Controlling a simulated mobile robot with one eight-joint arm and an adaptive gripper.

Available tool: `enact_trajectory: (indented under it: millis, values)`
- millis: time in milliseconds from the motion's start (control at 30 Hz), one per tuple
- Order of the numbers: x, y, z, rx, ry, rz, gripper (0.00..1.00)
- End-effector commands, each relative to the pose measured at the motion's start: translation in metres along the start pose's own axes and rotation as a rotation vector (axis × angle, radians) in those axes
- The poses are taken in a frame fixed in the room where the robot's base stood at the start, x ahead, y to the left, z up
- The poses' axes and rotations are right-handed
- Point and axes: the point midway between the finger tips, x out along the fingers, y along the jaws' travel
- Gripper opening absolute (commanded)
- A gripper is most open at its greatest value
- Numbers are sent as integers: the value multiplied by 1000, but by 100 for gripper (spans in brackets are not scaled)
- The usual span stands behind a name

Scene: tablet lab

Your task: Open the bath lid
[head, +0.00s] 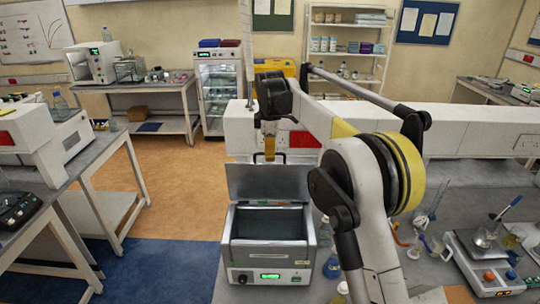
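The water bath (272,262) is a grey metal box with a lit green display on its front panel, standing on the bench. Its grey lid (270,183) stands raised and about upright at the back edge, so the dark inside of the bath (268,222) shows. A dark handle (255,158) shows at the lid's top edge. My gripper (270,158) hangs above and close to this top edge, with a yellow part pointing down. Whether it touches the handle or lid, and how far its fingers are apart, is too small to tell.
A balance or hotplate (486,262) with a beaker is further right. A white wall unit with sockets (240,132) runs behind the bath. The floor (175,185) at left is clear.

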Motion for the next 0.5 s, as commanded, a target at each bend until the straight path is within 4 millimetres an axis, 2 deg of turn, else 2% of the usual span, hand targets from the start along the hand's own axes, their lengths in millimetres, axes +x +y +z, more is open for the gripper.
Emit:
enact_trajectory:
  millis: [33, 67, 367, 500]
  values:
    - [-1, 0, 0, 0, 0, 0, 23]
    - [-1, 0, 0, 0, 0, 0, 31]
    - [-1, 0, 0, 0, 0, 0, 31]
    - [-14, 0, 0, 0, 0, 0, 31]
